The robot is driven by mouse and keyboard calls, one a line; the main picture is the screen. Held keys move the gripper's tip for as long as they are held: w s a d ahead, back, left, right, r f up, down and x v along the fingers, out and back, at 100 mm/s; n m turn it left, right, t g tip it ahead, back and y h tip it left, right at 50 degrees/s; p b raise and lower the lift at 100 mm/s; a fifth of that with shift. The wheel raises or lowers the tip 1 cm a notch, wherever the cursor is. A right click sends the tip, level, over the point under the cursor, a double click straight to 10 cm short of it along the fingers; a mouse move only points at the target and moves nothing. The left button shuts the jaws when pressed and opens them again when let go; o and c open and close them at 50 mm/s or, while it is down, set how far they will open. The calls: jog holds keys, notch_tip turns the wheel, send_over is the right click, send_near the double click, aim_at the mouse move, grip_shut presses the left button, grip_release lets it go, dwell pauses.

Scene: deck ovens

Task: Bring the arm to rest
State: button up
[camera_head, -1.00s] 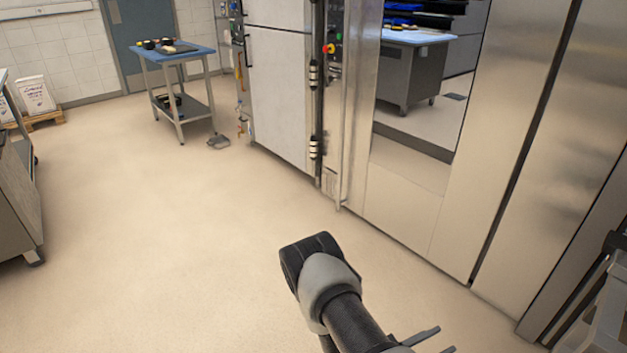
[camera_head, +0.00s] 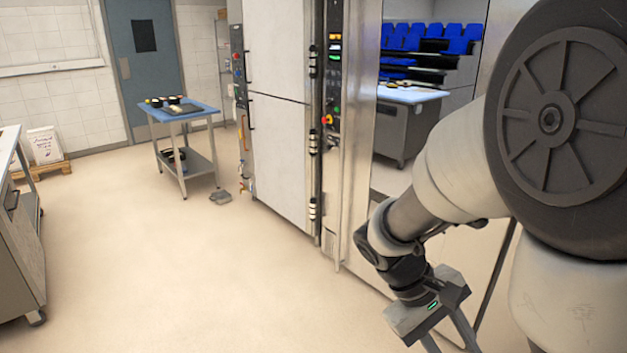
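My arm fills the right side of the head view, folded with a large round joint close to the camera. My gripper (camera_head: 447,342) hangs at the lower right and points down. Its body has a small green light. Two fingers show, set apart from each other, with no object seen between them. The fingertips are cut off by the bottom edge of the picture. The gripper hangs in front of the steel oven front and the pale floor.
A tall steel oven unit (camera_head: 278,130) with controls stands at the centre. A blue-topped table (camera_head: 172,115) stands at the back left, and a steel counter (camera_head: 18,250) at the left edge. White bags (camera_head: 45,145) sit on a pallet. The floor (camera_head: 190,270) between them is clear.

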jog(key=s+a+r+m+t+y+p, duration=0.2)
jog(key=a+r+t+y+p, duration=0.1)
jog(key=r, duration=0.8)
jog(key=s+a+r+m+t+y+p, duration=0.1)
jog(key=s+a+r+t+y+p, duration=0.1)
jog(key=r, duration=0.9)
jog(key=a+t+y+p, duration=0.1)
jog(key=a+t+p, duration=0.1)
jog(key=a+t, duration=0.1)
jog(key=shift+s+a+m+y+p, duration=0.15)
jog(key=shift+a+m+y+p, duration=0.2)
jog(key=shift+a, duration=0.55)
jog(key=shift+c, duration=0.6)
